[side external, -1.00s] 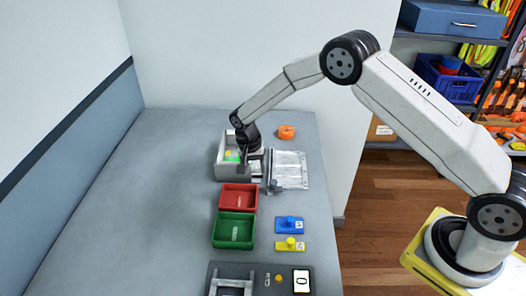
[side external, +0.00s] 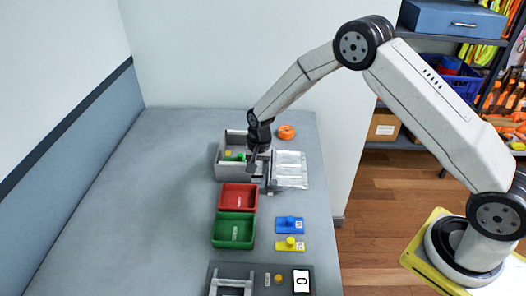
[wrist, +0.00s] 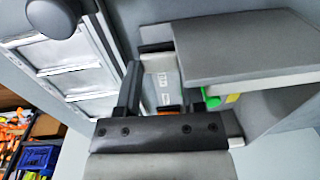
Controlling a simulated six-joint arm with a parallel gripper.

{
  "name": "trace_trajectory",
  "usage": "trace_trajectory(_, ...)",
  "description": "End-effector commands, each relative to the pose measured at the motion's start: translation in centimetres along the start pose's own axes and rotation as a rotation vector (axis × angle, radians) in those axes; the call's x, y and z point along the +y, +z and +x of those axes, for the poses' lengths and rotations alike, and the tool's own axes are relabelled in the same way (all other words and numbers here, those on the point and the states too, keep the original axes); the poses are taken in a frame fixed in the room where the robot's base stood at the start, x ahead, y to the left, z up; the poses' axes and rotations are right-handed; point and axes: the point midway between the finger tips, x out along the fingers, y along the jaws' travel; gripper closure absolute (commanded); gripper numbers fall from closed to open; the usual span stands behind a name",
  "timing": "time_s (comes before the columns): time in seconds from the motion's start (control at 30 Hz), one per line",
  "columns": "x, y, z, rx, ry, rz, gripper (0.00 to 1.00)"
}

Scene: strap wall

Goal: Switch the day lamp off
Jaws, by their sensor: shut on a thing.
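My gripper (side external: 253,163) is low over the right wall of an open grey box (side external: 221,168). In the wrist view my gripper (wrist: 163,88) has its two dark fingers apart around a small thing that I cannot make out clearly. A pale plate with white print (wrist: 163,82) and an orange bit (wrist: 170,109) show between the fingers. A green piece (side external: 240,157) and a yellow piece (side external: 228,153) are in the box; the green piece (wrist: 210,98) also shows beside the right finger. I cannot tell which thing is the day lamp or its switch.
A silver framed panel (side external: 291,168) lies right of my gripper. An orange ring (side external: 286,132) is behind it. A red tray (side external: 238,188), a green tray (side external: 221,240), blue (side external: 284,226) and yellow (side external: 284,245) blocks and a dark counter unit (side external: 258,268) stand nearer. The table's left is clear.

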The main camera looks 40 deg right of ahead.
Motion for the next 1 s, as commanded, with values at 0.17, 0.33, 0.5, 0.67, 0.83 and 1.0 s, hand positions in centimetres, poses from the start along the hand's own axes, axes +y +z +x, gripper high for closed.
trace_trajectory(0.17, -0.01, 0.01, 0.05, 0.001, 0.001, 0.000, 0.41)
trace_trajectory(0.33, 0.02, -0.01, 0.03, 0.000, 0.002, 0.000, 0.15)
trace_trajectory(0.5, 0.07, -0.02, 0.02, -0.001, 0.003, 0.000, 0.15)
trace_trajectory(0.67, 0.08, -0.02, 0.02, -0.002, 0.011, -0.001, 0.15)
trace_trajectory(0.83, -0.04, 0.00, 0.03, -0.004, 0.038, -0.003, 0.15)
trace_trajectory(1.0, -0.25, 0.05, 0.10, -0.004, 0.094, -0.003, 0.15)
